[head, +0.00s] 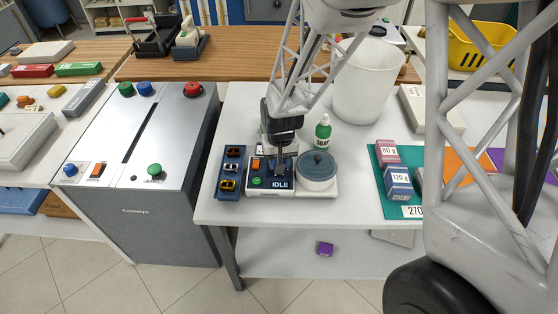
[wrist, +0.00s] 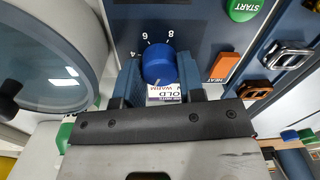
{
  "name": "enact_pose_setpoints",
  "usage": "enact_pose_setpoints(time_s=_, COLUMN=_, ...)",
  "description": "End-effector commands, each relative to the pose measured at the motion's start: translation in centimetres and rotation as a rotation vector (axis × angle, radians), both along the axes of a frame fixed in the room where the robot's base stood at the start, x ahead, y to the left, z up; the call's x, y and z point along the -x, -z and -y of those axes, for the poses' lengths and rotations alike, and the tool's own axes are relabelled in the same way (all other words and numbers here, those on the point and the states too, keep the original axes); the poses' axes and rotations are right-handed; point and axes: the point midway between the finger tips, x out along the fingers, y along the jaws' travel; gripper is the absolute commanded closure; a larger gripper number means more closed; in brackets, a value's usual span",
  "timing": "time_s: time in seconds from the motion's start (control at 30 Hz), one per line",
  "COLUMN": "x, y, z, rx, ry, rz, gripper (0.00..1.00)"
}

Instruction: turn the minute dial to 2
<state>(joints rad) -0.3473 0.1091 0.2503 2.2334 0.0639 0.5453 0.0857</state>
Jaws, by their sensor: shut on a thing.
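The control panel (head: 272,186) stands on the white table in the head view, with a display reading "IDLE". In the wrist view, a round blue dial (wrist: 157,62) sits on the dark panel face. The numbers 4, 6 and 8 show around its edge; the rest of its scale is hidden. My gripper (wrist: 160,84) is shut on this dial, with one finger on each side. My gripper also shows from above over the panel in the head view (head: 281,162), where it covers the dial. I cannot tell which number the dial's pointer meets.
Beside the dial are an orange HEAT switch (wrist: 224,67) and a green START button (wrist: 243,9). A round lidded pot (head: 317,170) stands close on the right, a tray of clips (head: 230,171) on the left.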

Motion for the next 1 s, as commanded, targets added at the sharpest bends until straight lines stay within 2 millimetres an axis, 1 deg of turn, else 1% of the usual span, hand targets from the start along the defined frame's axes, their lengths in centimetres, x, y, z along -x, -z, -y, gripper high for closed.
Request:
enact_pose_setpoints(time_s=0.3, x=0.00, y=-0.09, z=-0.02, rx=-0.001, ry=0.276, rz=0.001, gripper=0.88)
enact_pose_setpoints(time_s=0.5, x=0.01, y=-0.11, z=-0.01, rx=-0.001, ry=0.403, rz=0.001, gripper=0.88)
enact_pose_setpoints(time_s=0.7, x=0.00, y=-0.08, z=-0.02, rx=-0.001, ry=0.473, rz=0.001, gripper=0.88)
enact_pose_setpoints(time_s=1.0, x=0.01, y=-0.07, z=-0.01, rx=-0.001, ry=0.493, rz=0.000, gripper=0.88)
